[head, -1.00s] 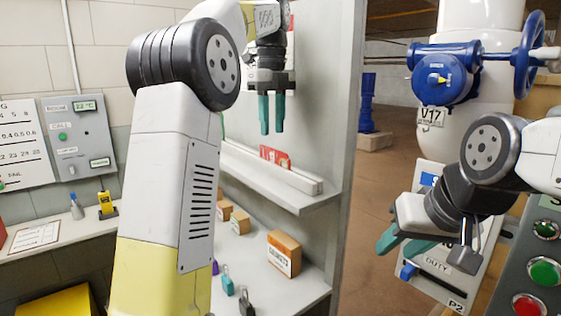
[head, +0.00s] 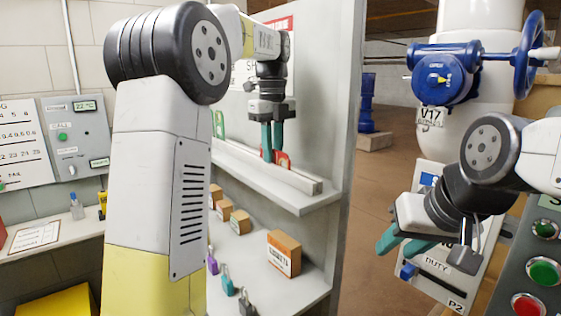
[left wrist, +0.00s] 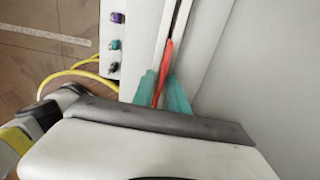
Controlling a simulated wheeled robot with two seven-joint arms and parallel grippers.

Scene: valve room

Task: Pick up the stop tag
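The stop tag, a thin red plate (head: 283,159), stands upright in the slotted rail on the upper shelf, partly hidden behind my left gripper (head: 272,152). In the left wrist view the red tag (left wrist: 165,60) shows edge-on between the teal fingers of my left gripper (left wrist: 161,78). These fingers are apart, one on each side of the tag, pointing down in the head view. My right gripper (head: 398,247) is open and empty at the right, in front of a panel marked DUTY.
The upper shelf (head: 315,200) also holds a green tag (head: 219,124). The lower shelf holds cardboard boxes (head: 284,253) and several padlocks (head: 228,284). A blue valve (head: 444,78) stands at the right.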

